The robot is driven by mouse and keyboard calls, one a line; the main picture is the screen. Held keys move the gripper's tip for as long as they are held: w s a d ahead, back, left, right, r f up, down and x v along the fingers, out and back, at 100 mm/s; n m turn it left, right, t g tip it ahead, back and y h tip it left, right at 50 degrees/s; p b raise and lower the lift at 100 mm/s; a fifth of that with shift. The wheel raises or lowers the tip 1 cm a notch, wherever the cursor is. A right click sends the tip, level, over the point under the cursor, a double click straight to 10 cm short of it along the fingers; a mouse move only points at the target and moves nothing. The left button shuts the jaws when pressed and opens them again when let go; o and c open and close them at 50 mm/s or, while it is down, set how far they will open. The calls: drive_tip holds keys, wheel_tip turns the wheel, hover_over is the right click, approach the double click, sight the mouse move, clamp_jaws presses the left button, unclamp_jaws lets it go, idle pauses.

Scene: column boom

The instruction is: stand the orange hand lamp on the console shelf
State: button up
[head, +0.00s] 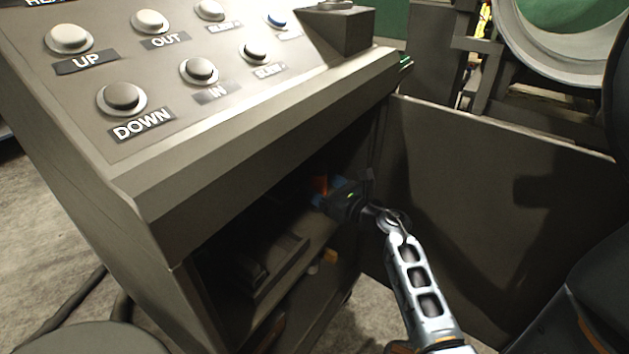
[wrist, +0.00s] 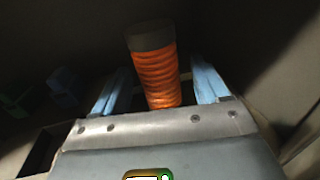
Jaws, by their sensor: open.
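The orange hand lamp (wrist: 155,75) has a ribbed orange body and a dark cap, and it looks roughly upright in the wrist view. My gripper (wrist: 158,85) is open, with one blue finger on each side of the lamp and a gap visible on both sides. In the head view my gripper (head: 325,197) reaches into the dark opening of the console, and a bit of the lamp's orange (head: 320,184) shows just beyond it. The console shelf (head: 316,248) is inside that opening. The lamp's base is hidden behind my gripper's body.
The console's button panel (head: 215,62) overhangs the opening. An open door panel (head: 480,205) stands close to the right of my arm. A raised dark piece (head: 270,272) lies on the shelf's near part. Dark blue blocks (wrist: 62,88) sit left of my gripper.

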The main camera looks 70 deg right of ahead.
drive_tip(key=v, duration=1)
drive_tip(key=s+a+r+m+t+y, duration=0.1)
drive_tip(key=a+r+m+y, duration=0.15)
drive_tip(key=a+m, duration=0.65)
drive_tip(key=a+r+m+t+y, duration=0.1)
drive_tip(key=a+r+m, duration=0.3)
drive_tip(key=a, duration=0.9)
drive_tip(key=s+a+r+m+g+y, duration=0.3)
drive_tip(key=s+a+m, duration=0.7)
drive_tip(key=m, duration=0.8)
drive_tip(key=shift+s+a+r+g+y+p, duration=0.2)
drive_tip(key=shift+s+a+g+y+p, duration=0.25)
drive_tip(key=shift+a, duration=0.55)
drive_tip(key=shift+w, duration=0.2)
